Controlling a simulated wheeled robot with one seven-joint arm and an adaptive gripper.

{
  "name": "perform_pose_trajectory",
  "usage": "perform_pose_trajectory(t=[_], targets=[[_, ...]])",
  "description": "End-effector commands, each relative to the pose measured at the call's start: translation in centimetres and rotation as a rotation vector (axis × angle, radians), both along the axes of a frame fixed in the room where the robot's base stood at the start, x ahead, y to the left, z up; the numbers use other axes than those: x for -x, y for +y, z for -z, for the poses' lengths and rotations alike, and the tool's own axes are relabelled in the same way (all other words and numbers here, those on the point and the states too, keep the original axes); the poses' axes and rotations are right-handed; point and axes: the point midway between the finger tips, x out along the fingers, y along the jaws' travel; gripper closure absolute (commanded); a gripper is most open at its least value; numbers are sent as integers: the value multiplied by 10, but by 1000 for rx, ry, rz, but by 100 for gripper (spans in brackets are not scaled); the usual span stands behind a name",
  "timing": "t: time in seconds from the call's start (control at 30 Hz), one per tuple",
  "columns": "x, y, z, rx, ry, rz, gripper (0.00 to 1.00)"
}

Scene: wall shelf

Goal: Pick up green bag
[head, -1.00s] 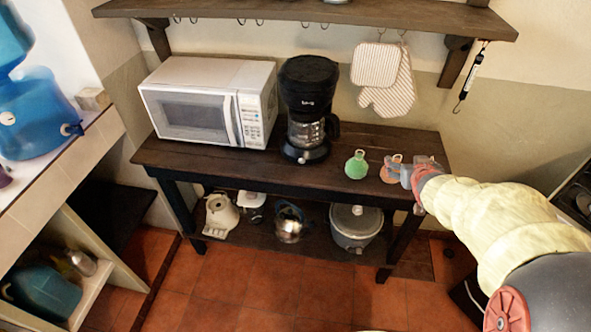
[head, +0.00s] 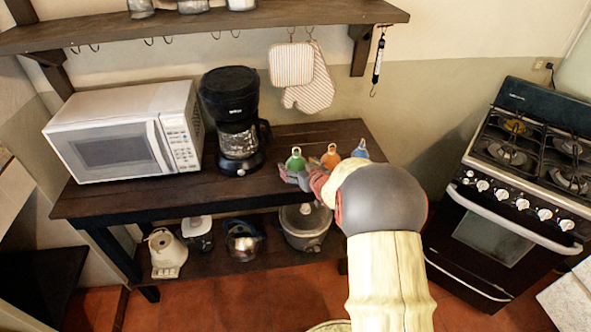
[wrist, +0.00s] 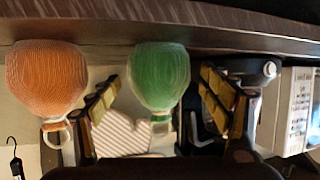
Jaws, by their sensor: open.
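The green bag (head: 296,158), small and rounded with a ring at its top, stands on the dark wooden table just beyond my gripper (head: 298,178). In the wrist view, which is upside down, the green bag (wrist: 160,72) appears between the two spread fingers of my gripper (wrist: 161,84). The fingers are open, with visible gaps on both sides of the bag. In the head view the gripper hides the bag's lower part.
An orange bag (head: 330,156) stands close to the right of the green one, with a blue bag (head: 360,149) beyond it. A coffee maker (head: 235,120) and microwave (head: 125,132) stand to the left. A wall shelf (head: 200,27) hangs above; a stove (head: 510,190) stands right.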

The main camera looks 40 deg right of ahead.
Motion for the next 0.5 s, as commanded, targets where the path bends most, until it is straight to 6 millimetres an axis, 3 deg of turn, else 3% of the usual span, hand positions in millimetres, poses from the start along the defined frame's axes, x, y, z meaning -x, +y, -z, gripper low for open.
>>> perform_pose_trajectory(t=[0.13, 0.37, 0.5], targets=[[-12, -3, 6, 1, 2, -1, 21], [-13, -4, 5, 1, 1, 1, 21], [-13, -4, 5, 1, 1, 1, 28]])
